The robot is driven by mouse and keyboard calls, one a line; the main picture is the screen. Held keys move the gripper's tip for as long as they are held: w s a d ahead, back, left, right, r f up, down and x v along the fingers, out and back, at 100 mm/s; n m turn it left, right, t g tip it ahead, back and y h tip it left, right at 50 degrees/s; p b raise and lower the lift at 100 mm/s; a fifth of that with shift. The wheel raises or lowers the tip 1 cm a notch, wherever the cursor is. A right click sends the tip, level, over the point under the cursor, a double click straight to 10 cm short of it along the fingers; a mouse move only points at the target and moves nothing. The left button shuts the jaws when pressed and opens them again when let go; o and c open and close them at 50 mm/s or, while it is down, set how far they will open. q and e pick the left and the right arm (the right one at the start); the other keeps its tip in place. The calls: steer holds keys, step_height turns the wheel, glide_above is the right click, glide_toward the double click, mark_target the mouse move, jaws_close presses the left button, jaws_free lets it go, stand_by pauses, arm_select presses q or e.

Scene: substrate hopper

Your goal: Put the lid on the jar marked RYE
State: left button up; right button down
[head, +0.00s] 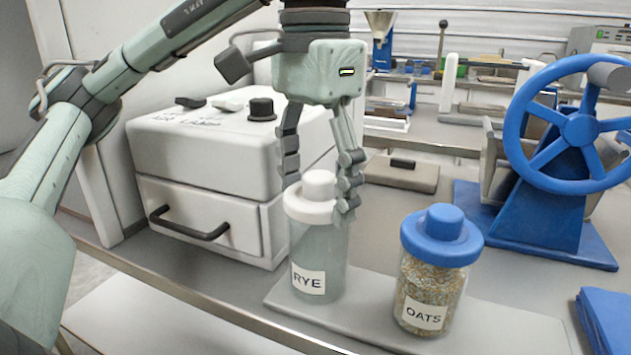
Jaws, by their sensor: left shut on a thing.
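The jar marked RYE (318,262) is clear, looks empty and stands upright on a grey board (480,322). A white lid (318,186) with a round knob sits at its mouth; I cannot tell whether it is fully seated. My left gripper (319,196) points down over the jar and is shut on the white lid, one finger on each side. A second jar marked OATS (430,290) stands to the right, filled with grain and topped by a blue lid (441,236). My right gripper is not in view.
A white box with a drawer (205,215) stands close on the left. A blue hand-wheel machine (560,170) stands at the right, with a blue folded item (605,318) at the right edge. A flat plate (402,173) lies behind the jars. The bench's front edge is near.

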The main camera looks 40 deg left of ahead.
arm_select(q)
steer(key=shift+f, duration=0.4)
stand_by(0.4)
steer(key=o, duration=0.9)
step_height(320, 180, up, 12)
stand_by(0.6)
stand_by(0.3)
